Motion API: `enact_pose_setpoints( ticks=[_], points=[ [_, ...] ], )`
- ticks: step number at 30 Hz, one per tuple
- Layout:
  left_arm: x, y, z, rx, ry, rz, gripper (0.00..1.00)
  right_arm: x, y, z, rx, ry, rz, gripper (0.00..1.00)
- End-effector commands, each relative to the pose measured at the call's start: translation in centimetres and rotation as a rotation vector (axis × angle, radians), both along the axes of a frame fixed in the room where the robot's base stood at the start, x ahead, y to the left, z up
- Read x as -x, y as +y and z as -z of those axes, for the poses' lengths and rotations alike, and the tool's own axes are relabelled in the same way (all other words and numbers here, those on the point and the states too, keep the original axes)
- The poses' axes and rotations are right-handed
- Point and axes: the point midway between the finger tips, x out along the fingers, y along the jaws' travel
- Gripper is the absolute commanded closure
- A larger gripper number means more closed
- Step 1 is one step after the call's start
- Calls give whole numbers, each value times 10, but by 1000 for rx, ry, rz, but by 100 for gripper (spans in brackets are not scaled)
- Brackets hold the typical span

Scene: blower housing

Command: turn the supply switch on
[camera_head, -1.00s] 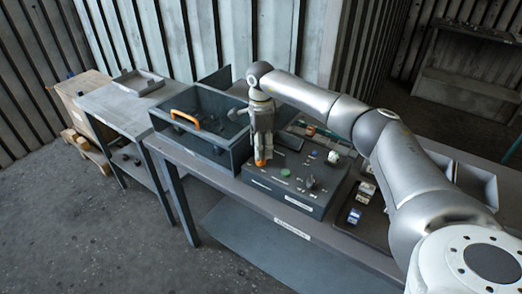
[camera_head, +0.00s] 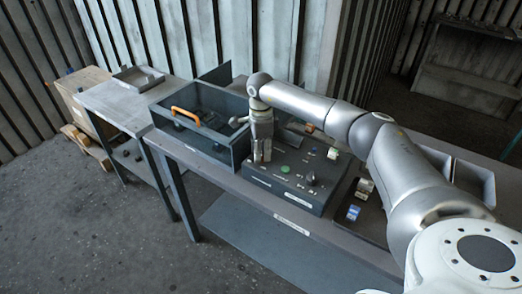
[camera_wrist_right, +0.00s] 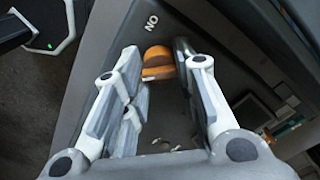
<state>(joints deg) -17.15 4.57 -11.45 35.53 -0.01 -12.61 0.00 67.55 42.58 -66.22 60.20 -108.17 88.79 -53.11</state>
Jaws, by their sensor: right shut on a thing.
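The supply switch shows as an orange knob (camera_wrist_right: 157,62) in the right wrist view, between the fingertips of my right gripper (camera_wrist_right: 160,75). White lettering on the panel beside it reads as "ON" seen upside down. In the head view my right gripper (camera_head: 262,155) points down at the left part of the grey control box (camera_head: 300,204). Its fingers are shut on the orange knob, which they hide in that view. How far the knob is turned is hard to tell. My left gripper is not in view.
A grey open-topped bin with an orange handle (camera_head: 186,115) stands just left of the control box. A green button (camera_head: 285,169) and a dark knob (camera_head: 311,179) are on the box near my gripper. A side table with a tray (camera_head: 138,79) stands farther left.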

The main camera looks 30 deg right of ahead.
Motion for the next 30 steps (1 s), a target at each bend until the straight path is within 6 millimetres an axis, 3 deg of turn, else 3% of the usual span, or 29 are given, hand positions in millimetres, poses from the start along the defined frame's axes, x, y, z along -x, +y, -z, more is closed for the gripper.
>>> enact_pose_setpoints(
  ticks=[14, 30],
  points=[
    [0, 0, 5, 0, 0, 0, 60, 0, 0, 0, 0, -1, 146, 97],
    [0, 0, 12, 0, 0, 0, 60, -1, 0, -1, -2, -3, 641, 97]
  ],
)
